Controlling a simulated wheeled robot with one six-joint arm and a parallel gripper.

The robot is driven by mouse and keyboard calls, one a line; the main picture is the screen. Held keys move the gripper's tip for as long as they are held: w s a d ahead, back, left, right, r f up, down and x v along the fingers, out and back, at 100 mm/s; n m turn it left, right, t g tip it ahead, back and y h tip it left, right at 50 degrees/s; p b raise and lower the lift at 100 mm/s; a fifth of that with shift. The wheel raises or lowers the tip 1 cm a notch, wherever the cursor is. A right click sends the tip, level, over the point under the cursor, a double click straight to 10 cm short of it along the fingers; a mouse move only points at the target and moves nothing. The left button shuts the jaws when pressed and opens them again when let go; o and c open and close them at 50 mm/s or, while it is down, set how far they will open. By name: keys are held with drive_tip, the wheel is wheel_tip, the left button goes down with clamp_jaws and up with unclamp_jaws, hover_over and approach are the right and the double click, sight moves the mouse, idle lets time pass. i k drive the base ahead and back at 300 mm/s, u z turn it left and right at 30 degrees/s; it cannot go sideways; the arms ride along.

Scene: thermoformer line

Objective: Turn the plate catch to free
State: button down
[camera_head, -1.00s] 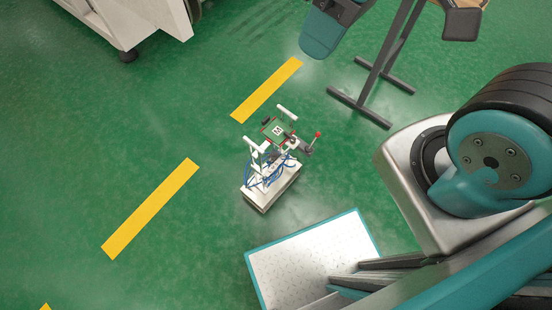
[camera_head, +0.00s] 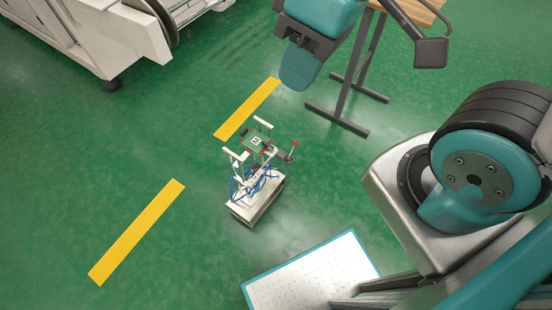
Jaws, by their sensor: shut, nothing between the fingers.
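A small white fixture (camera_head: 251,207) stands on the green floor near the middle of the head view, with white posts and blue hoses. A small green plate with a red edge (camera_head: 256,144) and a white marking sits in its upper part. To the right of the plate, a lever with a red knob (camera_head: 295,143) sticks up and to the right from a grey arm. I take this lever for the plate catch, but its setting is too small to read. Part of my arm fills the right side, apart from the fixture in the picture.
A wooden-topped table (camera_head: 416,11) with dark legs stands at the top right. A teal and black object (camera_head: 300,65) hangs into view at the top. A white machine (camera_head: 105,40) stands at the top left. The floor left of the fixture is clear, with yellow stripes (camera_head: 136,232).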

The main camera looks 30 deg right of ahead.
sight(271, 147)
drive_tip(key=z, duration=0.3)
drive_tip(key=i, duration=0.6)
drive_tip(key=u, duration=0.35)
drive_tip(key=k, duration=1)
drive_tip(key=u, duration=1.75)
drive_tip(key=i, duration=1.1)
drive_tip(key=z, duration=1.55)
